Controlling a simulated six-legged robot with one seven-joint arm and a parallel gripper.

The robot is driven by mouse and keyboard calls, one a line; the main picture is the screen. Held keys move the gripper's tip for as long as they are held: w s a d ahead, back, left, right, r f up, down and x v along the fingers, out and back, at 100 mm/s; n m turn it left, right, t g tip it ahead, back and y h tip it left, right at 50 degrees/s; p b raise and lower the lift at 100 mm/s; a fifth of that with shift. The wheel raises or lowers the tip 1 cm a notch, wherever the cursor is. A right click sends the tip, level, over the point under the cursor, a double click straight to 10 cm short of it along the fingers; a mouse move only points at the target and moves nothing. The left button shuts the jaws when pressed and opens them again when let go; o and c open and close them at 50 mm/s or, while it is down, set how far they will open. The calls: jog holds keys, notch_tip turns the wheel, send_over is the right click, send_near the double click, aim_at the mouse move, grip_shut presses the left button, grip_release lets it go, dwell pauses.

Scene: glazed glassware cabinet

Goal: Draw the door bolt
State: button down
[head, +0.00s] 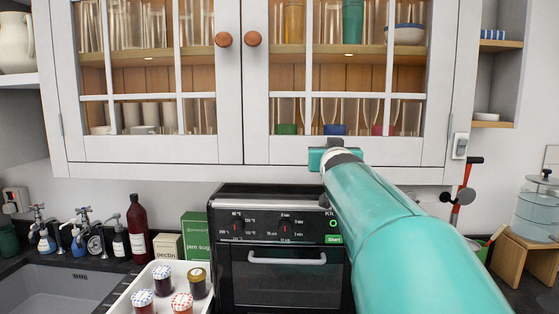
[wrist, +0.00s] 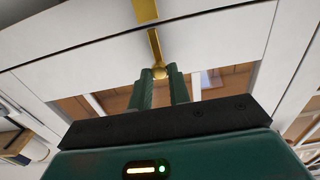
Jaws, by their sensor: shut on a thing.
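The brass door bolt shows in the wrist view as a narrow rod (wrist: 155,47) on the white cabinet underside, with a small round brass end between my fingertips. A brass plate (wrist: 145,10) lies in line with it at the top. My gripper (wrist: 161,75) has its two green fingers closed on that end. In the head view my arm reaches up to the lower edge of the right glazed door (head: 357,151), and the bolt is hidden there. Both doors look closed; the left door (head: 150,151) meets the right one at the middle.
Two round wooden knobs (head: 224,39) sit by the middle seam. Glassware stands on shelves behind the panes. Below are a black oven (head: 280,250), a white tray of jam jars (head: 128,300), a dark red bottle (head: 137,222) and a sink (head: 60,290). A lidded glass vessel (head: 535,210) stands at right.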

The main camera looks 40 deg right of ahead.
jog(key=shift+r, duration=0.7)
jog(key=c, duration=1.3)
grip_release()
jog(key=v, duration=1.3)
jog(key=shift+s+a, duration=0.25)
jog(key=shift+s, duration=0.05)
jog(key=shift+f, duration=0.1)
